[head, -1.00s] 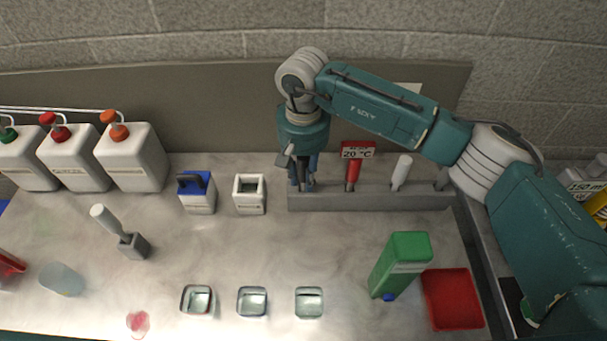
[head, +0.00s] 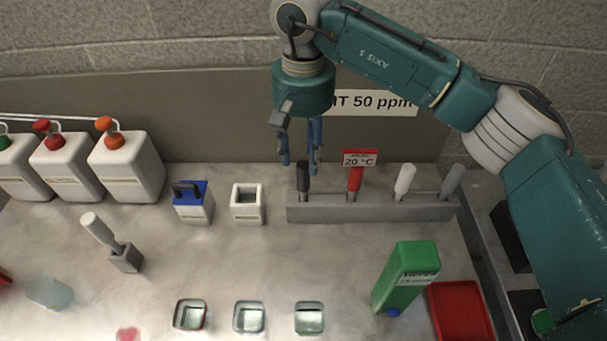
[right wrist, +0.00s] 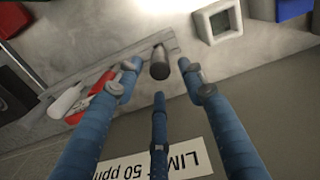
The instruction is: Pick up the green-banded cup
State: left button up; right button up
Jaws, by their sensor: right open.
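Three small square clear cups stand in a row at the front of the counter: a left cup (head: 190,315), a middle cup (head: 249,316) and a right cup (head: 310,318). The left rim looks reddish and the middle one bluish; I cannot make out a clear green band on any. My right gripper (head: 301,160) is open and empty, pointing down just above a black-handled tool (head: 303,178) in the grey rack, well behind the cups. In the right wrist view the dark handle (right wrist: 160,64) shows between the spread blue fingers (right wrist: 160,85). My left gripper is out of view.
The grey rack (head: 375,208) also holds a red-tagged tool (head: 355,178) and pale handles. A green carton (head: 408,278) and red tray (head: 461,312) stand right of the cups. White pump jugs (head: 125,170) stand at left. The counter between rack and cups is clear.

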aim_at(309, 321)
jog(key=k, duration=2)
